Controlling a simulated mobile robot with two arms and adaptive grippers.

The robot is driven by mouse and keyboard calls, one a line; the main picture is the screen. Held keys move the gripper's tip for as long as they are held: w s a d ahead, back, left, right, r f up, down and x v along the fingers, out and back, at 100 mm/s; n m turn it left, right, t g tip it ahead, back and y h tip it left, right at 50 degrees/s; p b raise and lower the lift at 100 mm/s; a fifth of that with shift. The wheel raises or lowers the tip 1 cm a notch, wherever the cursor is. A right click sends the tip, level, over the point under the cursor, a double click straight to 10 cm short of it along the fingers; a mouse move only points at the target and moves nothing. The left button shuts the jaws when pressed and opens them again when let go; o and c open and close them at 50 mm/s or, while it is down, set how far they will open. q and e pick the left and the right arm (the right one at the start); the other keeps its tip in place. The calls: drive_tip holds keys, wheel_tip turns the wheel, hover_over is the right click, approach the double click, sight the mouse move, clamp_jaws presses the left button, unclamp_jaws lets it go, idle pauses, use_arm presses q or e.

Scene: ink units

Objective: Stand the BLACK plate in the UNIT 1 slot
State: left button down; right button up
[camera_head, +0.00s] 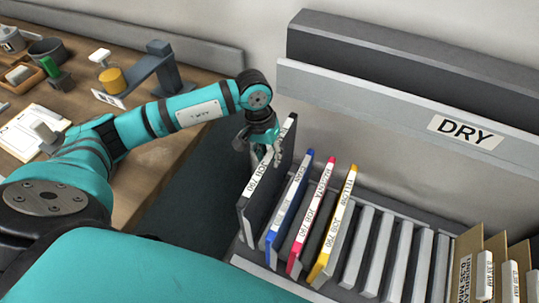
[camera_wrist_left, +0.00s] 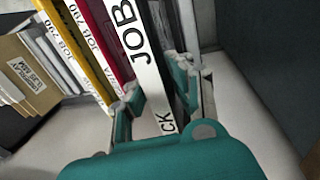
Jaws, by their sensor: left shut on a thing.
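The black plate (camera_head: 261,200) has a white label edge and stands near upright at the left end of the drying rack, beside the blue-edged plate (camera_head: 290,200). Its top reaches higher than the other plates. I cannot tell whether its bottom edge is inside a slot. My left gripper (camera_head: 262,152) is shut on the black plate near its upper part. In the left wrist view, the fingers (camera_wrist_left: 160,98) sit either side of the plate, whose label (camera_wrist_left: 140,55) reads "JOB" and "CK". No UNIT 1 sign is readable. My right gripper is not in view.
Magenta-edged (camera_head: 311,217) and yellow-edged (camera_head: 334,225) plates stand further right in the rack (camera_head: 268,280). Several grey dividers with empty gaps follow, then cardboard sleeves (camera_head: 468,262). A DRY sign (camera_head: 465,131) hangs on the ledge behind. A wooden bench (camera_head: 165,165) with tools is at left.

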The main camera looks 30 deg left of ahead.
use_arm(q)
drive_tip(key=shift+f+b, duration=0.3)
drive_tip(key=shift+f, duration=0.45)
drive_tip(key=shift+f+b, duration=4.85)
drive_tip(key=shift+f, duration=0.75)
drive_tip(key=shift+f+b, duration=0.35)
drive_tip(key=shift+b, duration=0.3)
drive_tip(key=c, duration=1.1)
unclamp_jaws()
